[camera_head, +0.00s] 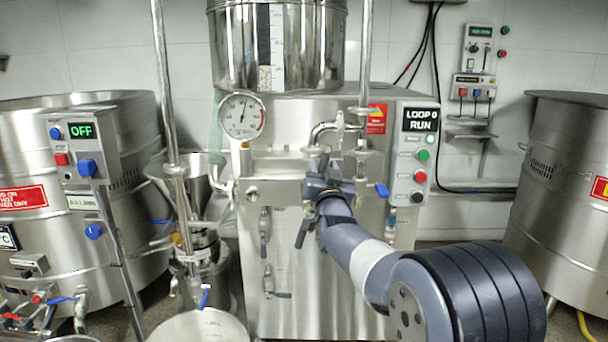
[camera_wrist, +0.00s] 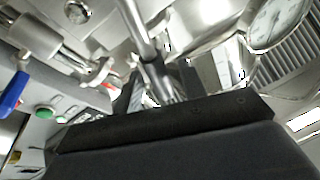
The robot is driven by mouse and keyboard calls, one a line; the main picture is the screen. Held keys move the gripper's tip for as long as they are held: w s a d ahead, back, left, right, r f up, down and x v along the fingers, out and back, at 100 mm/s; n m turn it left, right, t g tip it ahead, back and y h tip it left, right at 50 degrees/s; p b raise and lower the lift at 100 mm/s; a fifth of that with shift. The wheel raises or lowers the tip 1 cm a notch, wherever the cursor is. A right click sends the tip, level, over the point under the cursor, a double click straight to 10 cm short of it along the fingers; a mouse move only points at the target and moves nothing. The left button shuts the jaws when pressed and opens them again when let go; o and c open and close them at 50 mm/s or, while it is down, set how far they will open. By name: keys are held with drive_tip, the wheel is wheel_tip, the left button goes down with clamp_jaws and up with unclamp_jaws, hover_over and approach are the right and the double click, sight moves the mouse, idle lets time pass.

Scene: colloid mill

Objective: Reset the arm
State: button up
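My gripper (camera_head: 325,178) is in front of the mill's steel front (camera_head: 285,215), just below the curved outlet pipe (camera_head: 330,128). In the wrist view its dark fingers (camera_wrist: 160,88) stand apart, with a thin metal rod (camera_wrist: 148,45) showing between them. I cannot tell whether they touch the rod. My arm reaches in from the lower right, with its elbow bent. The gripper's own body hides the lower part of the wrist view.
A pressure gauge (camera_head: 242,116) is left of my gripper. A control panel (camera_head: 413,155) reading "LOOP 0 RUN" and a blue valve handle (camera_head: 382,190) are to the right. Upright pipes (camera_head: 365,60) stand close by. Large steel vats (camera_head: 75,190) flank the mill.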

drive_tip(key=a+p+v, duration=0.1)
drive_tip(key=v, duration=0.9)
drive_tip(key=x, duration=0.7)
drive_tip(key=d+b+x, duration=0.1)
drive_tip(key=x, duration=0.2)
drive_tip(key=shift+w, duration=0.25)
drive_tip(key=shift+w+a+r, duration=0.1)
drive_tip(key=shift+w+r, duration=0.15)
drive_tip(key=shift+r, duration=0.1)
drive_tip(key=shift+a+n+y+p, duration=0.4)
drive_tip(key=shift+a+n+p, duration=0.2)
drive_tip(key=shift+n, duration=0.3)
drive_tip(key=shift+f, duration=0.15)
